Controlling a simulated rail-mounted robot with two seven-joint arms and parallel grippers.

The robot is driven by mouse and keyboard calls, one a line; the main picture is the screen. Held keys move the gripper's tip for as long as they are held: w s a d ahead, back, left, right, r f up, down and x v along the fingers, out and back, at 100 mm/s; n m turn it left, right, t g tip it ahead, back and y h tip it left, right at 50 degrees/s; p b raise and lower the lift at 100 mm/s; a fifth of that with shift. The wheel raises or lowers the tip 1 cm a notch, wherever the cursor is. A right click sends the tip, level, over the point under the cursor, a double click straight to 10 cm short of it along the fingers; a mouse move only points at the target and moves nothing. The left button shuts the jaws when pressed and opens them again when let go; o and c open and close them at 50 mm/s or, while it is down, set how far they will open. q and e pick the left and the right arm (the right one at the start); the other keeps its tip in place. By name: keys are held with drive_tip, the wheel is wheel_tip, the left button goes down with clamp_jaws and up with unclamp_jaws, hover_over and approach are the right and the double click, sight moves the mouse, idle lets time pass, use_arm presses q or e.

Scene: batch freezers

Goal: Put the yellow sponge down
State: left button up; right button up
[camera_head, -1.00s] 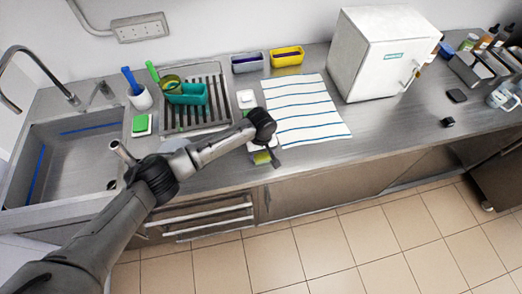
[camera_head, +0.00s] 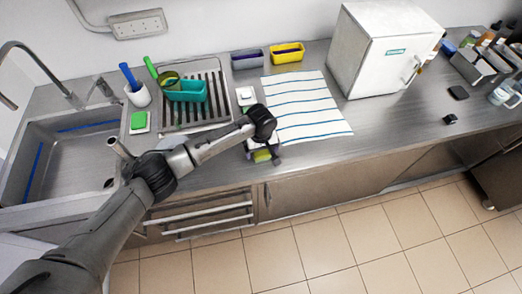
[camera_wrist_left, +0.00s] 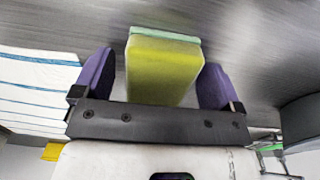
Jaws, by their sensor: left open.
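The yellow sponge (camera_head: 262,156) is at the front edge of the steel counter, just below my left gripper (camera_head: 263,150) in the head view. In the left wrist view, the sponge (camera_wrist_left: 164,70) is a yellow block with a pale green layer at its far end. It stands between the two purple fingers of my left gripper (camera_wrist_left: 158,80), which is open. A gap shows between the left finger and the sponge; the right finger is close beside it. The sponge's underside is hidden. My right gripper is not in view.
A striped towel (camera_head: 303,108) lies right of the gripper. A drying rack (camera_head: 205,122) with a teal container (camera_head: 188,92) is behind left. A green sponge (camera_head: 139,121) lies by the sink (camera_head: 70,150). A white cabinet (camera_head: 385,55) stands at the back. The counter right of the towel is mostly clear.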

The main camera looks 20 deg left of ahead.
use_arm(q)
wheel_tip(320, 180, up, 14)
drive_tip(key=p, duration=0.2)
drive_tip(key=shift+s+p, duration=0.15)
drive_tip(key=shift+p, duration=0.15)
drive_tip(key=shift+f, duration=0.1)
drive_tip(key=shift+f, duration=0.1)
drive_tip(key=s+d+f+m, duration=0.1)
drive_tip(key=s+f, duration=0.1)
drive_tip(key=s+d+f+m+h, duration=0.1)
drive_tip(key=s+d+f, duration=0.1)
drive_tip(key=s+f, duration=0.1)
drive_tip(key=s+d+f+m, duration=0.1)
drive_tip(key=s+f, duration=0.1)
drive_tip(key=shift+s+d+f+m, duration=0.2)
drive_tip(key=shift+s+f+m, duration=0.1)
drive_tip(key=shift+f, duration=0.05)
drive_tip(key=s+a+f+m+t+h, duration=0.1)
drive_tip(key=s+f+m, duration=0.15)
drive_tip(key=s, duration=0.65)
drive_tip(key=s+f+m+t+h, duration=0.15)
drive_tip(key=s+f, duration=0.25)
drive_tip(key=s, duration=0.6)
drive_tip(key=s+a+r+m+t+y, duration=0.1)
drive_tip(key=s+a+r+y, duration=0.1)
drive_tip(key=s+a, duration=0.5)
drive_tip(key=s+y, duration=0.1)
drive_tip(key=s, duration=0.3)
drive_tip(key=shift+a+m, duration=0.4)
